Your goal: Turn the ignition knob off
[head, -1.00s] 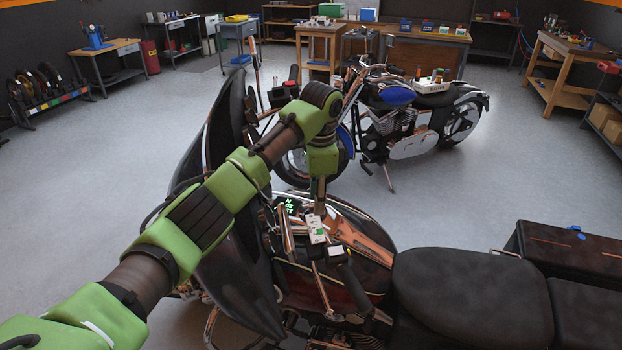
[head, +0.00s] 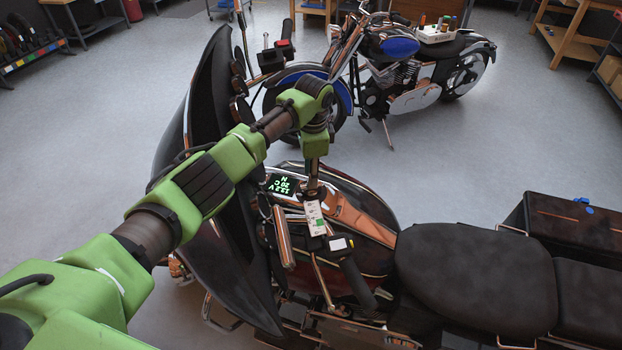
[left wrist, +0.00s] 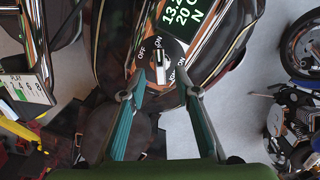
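The ignition knob (left wrist: 160,64) shows in the left wrist view as a small pale lever on a dark round dial. OFF is printed at its left, ON above it and another label at its right. Its pointer faces up toward ON. My left gripper (left wrist: 160,82) has its two fingers spread, one on each side of the knob. I cannot tell whether either finger touches it. In the head view my left gripper (head: 313,182) points down at the motorcycle's console, and it hides the knob there. My right gripper is in neither view.
A lit green display (head: 284,185) is beside the gripper. A white and green tag (head: 316,218) and the handlebar grip (head: 357,283) are close to it. The dark windshield (head: 222,160) rises at left. A blue motorcycle (head: 395,75) stands behind; open floor lies between.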

